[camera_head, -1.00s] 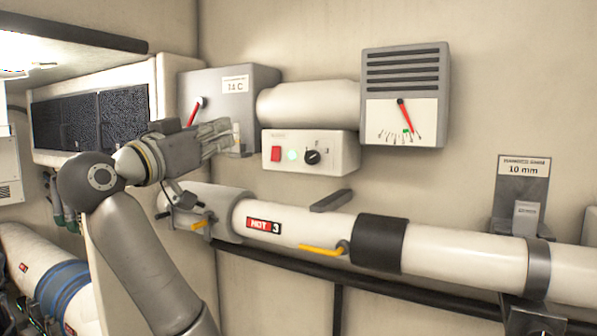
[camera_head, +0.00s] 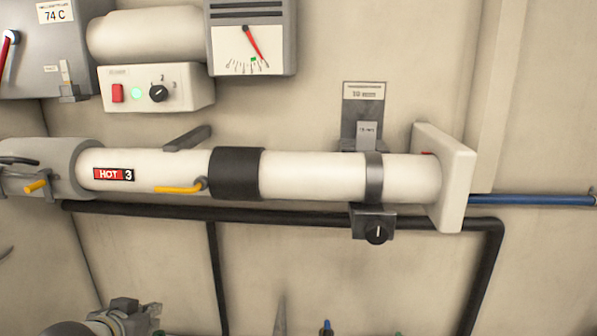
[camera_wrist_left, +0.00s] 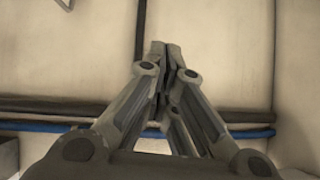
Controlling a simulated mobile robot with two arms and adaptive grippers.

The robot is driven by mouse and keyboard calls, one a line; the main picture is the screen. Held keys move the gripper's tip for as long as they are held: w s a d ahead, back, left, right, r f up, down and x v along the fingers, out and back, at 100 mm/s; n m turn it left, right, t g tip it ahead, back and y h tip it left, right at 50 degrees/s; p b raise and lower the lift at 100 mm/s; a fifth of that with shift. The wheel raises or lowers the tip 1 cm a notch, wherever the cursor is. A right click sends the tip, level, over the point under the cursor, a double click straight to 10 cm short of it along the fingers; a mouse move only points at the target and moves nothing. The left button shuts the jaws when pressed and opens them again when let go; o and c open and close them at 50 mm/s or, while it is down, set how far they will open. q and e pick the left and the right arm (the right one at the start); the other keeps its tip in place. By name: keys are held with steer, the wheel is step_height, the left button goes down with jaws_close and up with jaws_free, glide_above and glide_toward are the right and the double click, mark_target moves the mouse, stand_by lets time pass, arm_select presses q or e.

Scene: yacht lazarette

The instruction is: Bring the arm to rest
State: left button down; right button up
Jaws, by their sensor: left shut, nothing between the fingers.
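My left gripper (camera_head: 146,313) is low at the left of the head view, below the white pipe and apart from it. In the left wrist view its two fingers (camera_wrist_left: 168,50) meet at their tips with nothing between them, facing the beige wall (camera_wrist_left: 215,50). My left arm is mostly out of the head view, below its lower edge. My right gripper does not show.
A white pipe (camera_head: 310,177) marked HOT 3 runs along the wall, with a yellow lever (camera_head: 178,189) and a clamp knob (camera_head: 376,232). A black hose (camera_head: 300,214) runs beneath it. A control box (camera_head: 190,88) and a gauge (camera_head: 250,40) hang above. The wall below is mostly clear.

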arm_select(q)
steer(key=s+d+f+g, duration=0.4)
steer(key=s+f, duration=0.7)
steer(key=s, duration=0.3)
steer(key=s+d+f+g, duration=0.3)
steer(key=s+d+f, duration=0.1)
steer(key=s+f, duration=0.8)
step_height(320, 180, down, 28)
steer(key=s+g+b, duration=0.2)
steer(key=s, duration=0.1)
steer(key=s+a+f+m+b, duration=0.1)
steer(key=s+a+f, duration=0.2)
steer(key=s+f, duration=1.3)
steer(key=shift+s+f+g, duration=0.15)
steer(key=shift+f+g, duration=0.25)
steer(key=shift+f, duration=0.1)
